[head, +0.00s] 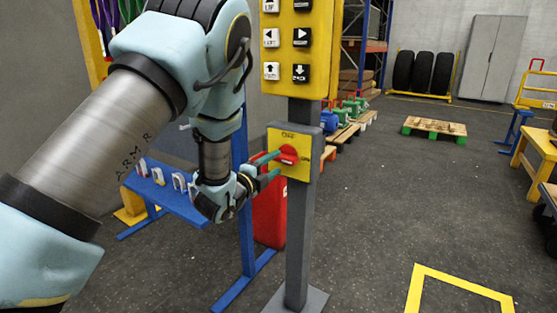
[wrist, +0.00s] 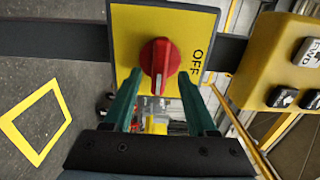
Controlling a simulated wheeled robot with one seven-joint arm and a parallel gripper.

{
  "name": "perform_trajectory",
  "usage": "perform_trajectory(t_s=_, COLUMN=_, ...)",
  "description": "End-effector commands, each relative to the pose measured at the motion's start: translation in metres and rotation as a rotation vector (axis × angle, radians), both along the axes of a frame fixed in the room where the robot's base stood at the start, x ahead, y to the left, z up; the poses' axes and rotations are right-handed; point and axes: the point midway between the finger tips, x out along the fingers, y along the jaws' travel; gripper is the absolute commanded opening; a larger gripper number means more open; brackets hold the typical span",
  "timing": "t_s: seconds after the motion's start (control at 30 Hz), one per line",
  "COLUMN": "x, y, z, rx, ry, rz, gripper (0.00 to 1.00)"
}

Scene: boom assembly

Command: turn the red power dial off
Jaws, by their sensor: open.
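The red dial (head: 287,154) sits on a yellow plate (head: 300,170) fixed to a grey post. It also shows in the wrist view (wrist: 159,58), with its ridge upright in the picture. The word OFF (wrist: 195,62) is printed on the plate to the dial's right there, so the ridge lies crosswise to it. In the head view the word is above the dial. My gripper (head: 267,168) is open, its two green fingers reaching toward the dial from the left. In the wrist view the fingertips (wrist: 159,76) flank the dial's lower part with gaps; contact is not visible.
A yellow button box (head: 299,50) is above the plate on the same grey post (head: 299,240). A blue stand (head: 245,200) and a red object (head: 269,212) are behind my gripper. Open floor lies to the right, with a yellow floor marking (head: 415,290).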

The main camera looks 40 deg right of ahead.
Motion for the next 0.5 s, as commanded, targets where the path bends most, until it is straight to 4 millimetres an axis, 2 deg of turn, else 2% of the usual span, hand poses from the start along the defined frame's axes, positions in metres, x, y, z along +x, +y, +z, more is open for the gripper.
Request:
perform_trajectory(t_s=0.2, x=0.006, y=-0.022, z=0.000, rx=0.001, ry=0.001, rz=0.000, gripper=0.57)
perform_trajectory(t_s=0.5, x=0.007, y=-0.026, z=-0.001, rx=0.001, ry=0.001, rz=0.000, gripper=0.57)
